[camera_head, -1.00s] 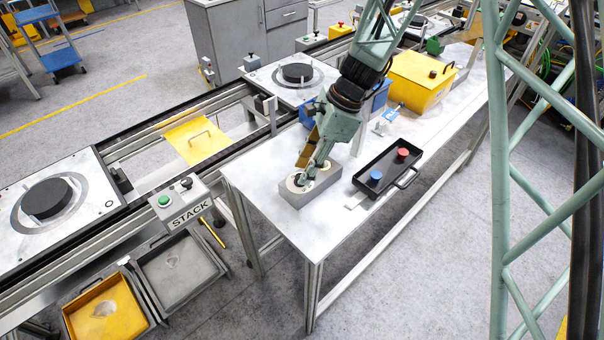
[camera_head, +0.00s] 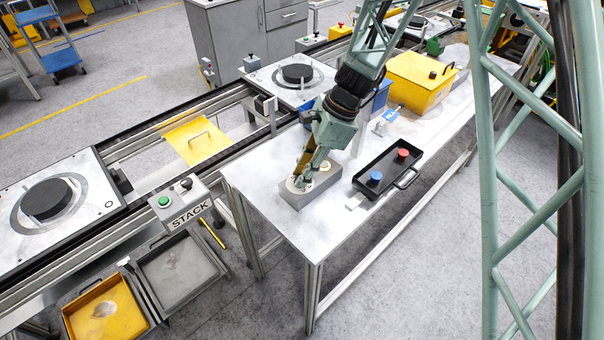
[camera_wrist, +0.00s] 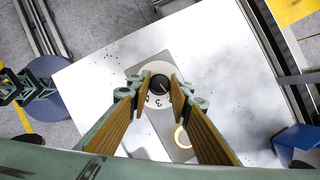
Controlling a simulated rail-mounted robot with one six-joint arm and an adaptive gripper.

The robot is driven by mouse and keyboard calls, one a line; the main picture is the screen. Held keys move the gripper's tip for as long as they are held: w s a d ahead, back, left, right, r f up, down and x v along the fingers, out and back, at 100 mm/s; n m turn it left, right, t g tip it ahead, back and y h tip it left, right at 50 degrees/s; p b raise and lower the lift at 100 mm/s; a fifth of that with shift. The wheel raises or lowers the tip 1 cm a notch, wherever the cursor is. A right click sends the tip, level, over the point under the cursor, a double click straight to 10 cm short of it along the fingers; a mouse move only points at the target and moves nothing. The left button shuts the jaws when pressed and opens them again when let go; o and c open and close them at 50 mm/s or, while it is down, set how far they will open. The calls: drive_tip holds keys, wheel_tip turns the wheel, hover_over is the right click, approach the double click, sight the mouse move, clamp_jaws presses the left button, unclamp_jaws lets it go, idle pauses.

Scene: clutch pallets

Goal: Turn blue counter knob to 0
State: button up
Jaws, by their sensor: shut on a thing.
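The counter is a grey block (camera_head: 296,199) on the near left part of the white table, with two pale dials on top. My gripper (camera_head: 304,181) is at the left dial, pointing down. In the wrist view my gripper (camera_wrist: 160,86) has a fingertip on each side of a dark round knob (camera_wrist: 160,83) and is shut on it. A pale number ring (camera_wrist: 154,67) surrounds the knob; a 3 and probably a 4 show below it. The fingers hide part of the ring. The knob's blue colour cannot be made out. A second dial (camera_wrist: 181,138) with a yellowish rim lies beside it.
A black tray (camera_head: 365,190) with a blue knob-like piece (camera_head: 375,177) and a red one (camera_head: 402,154) lies right of the block. A yellow bin (camera_head: 418,85) stands farther back. The table's front left is clear.

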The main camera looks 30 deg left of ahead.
drive_tip(key=shift+n, duration=0.5)
drive_tip(key=n+g+h+p, duration=0.1)
drive_tip(key=n, duration=0.1)
drive_tip(key=shift+a+n, duration=0.1)
drive_tip(key=shift+n, duration=0.2)
drive_tip(key=n, duration=0.1)
drive_tip(key=n+h+p, duration=0.1)
drive_tip(key=n, duration=0.1)
drive_tip(key=shift+w+a+n, duration=0.1)
drive_tip(key=shift+a+n, duration=0.05)
drive_tip(key=shift+n, duration=0.15)
drive_tip(key=n+h, duration=0.1)
drive_tip(key=n, duration=0.1)
drive_tip(key=n+h+p, duration=0.1)
drive_tip(key=n, duration=0.1)
drive_tip(key=shift+a+n+g, duration=0.1)
drive_tip(key=shift+n+g, duration=0.2)
drive_tip(key=shift+n+t+h, duration=0.4)
drive_tip(key=shift+n+h, duration=0.6)
drive_tip(key=shift+n, duration=1.2)
drive_tip(key=o, duration=0.8)
drive_tip(key=shift+a+r, duration=0.1)
drive_tip(key=shift+r, duration=0.05)
